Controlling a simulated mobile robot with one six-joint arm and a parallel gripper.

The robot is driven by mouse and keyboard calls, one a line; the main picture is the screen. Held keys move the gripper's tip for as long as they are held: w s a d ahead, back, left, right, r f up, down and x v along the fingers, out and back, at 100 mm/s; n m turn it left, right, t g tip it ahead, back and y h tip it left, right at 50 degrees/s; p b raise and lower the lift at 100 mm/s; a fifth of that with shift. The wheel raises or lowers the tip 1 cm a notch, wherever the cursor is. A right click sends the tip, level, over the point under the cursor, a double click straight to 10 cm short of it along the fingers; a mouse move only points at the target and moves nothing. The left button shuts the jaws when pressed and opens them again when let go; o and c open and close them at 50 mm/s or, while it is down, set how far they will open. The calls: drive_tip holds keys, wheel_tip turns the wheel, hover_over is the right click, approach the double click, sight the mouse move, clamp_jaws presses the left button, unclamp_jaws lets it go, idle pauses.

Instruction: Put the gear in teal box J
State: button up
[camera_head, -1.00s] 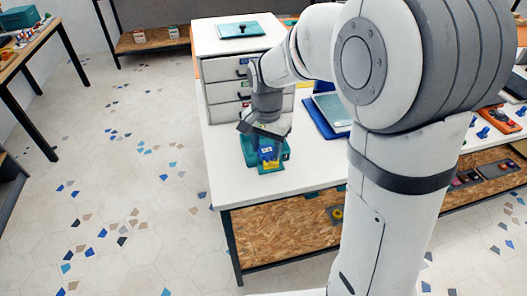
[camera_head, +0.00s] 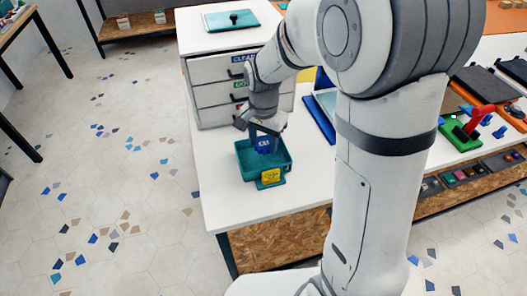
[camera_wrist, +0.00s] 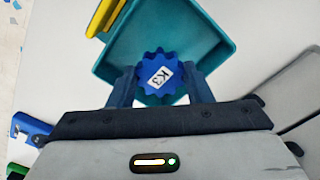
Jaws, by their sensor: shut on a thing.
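The gear is blue and toothed, with a white K3 label, and shows in the wrist view (camera_wrist: 154,65). My gripper (camera_wrist: 160,84) is shut on it, with one finger on each side. In the head view the gear (camera_head: 265,145) is over the open teal box (camera_head: 283,162), within its outline. I cannot tell how far it is above the floor of the box. The teal box stands on the white table with a yellow label (camera_head: 270,176) on its front; the lettering is too small to read surely. The box's teal wall also shows in the wrist view (camera_wrist: 222,48).
A white drawer unit (camera_head: 215,68) with a teal lidded item (camera_head: 232,20) on top stands behind the box. A blue tray (camera_head: 318,118) lies to the right. A red and green object (camera_head: 465,132) is farther right. The table's left edge is close to the box.

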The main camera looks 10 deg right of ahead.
sight(262, 160)
drive_tip(key=shift+s+a+f, duration=0.1)
drive_tip(key=shift+f, duration=1.05)
drive_tip(key=shift+a+f, duration=0.1)
drive_tip(key=shift+f, duration=1.05)
drive_tip(key=shift+f+b, duration=0.2)
drive_tip(key=shift+b, duration=0.15)
drive_tip(key=o, duration=1)
drive_tip(key=shift+c, duration=0.2)
